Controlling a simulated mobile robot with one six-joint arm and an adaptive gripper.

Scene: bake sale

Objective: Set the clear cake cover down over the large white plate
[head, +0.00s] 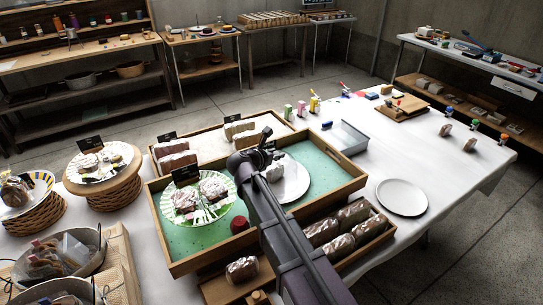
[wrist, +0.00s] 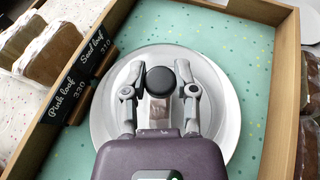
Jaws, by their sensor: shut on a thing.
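My gripper (head: 266,148) is over the green-lined wooden tray, beside and above a white plate (head: 296,184) that lies in it. In the wrist view its fingers (wrist: 161,84) are closed on either side of the round black knob (wrist: 161,79) of the clear cake cover. The cover's clear wall is hard to make out; faint rings show around the knob over the white plate (wrist: 102,125). A small wrapped, pale brown thing (head: 274,172) shows on the plate, partly hidden by my gripper. I cannot tell whether the cover's rim touches the plate.
Another white plate (head: 402,198) lies empty on the white tablecloth (head: 455,170) at the right, with free cloth around it. The tray (head: 349,188) has raised wooden walls. It also holds a patterned plate of cakes (head: 222,212). Wrapped loaves (head: 352,214) fill a nearby box.

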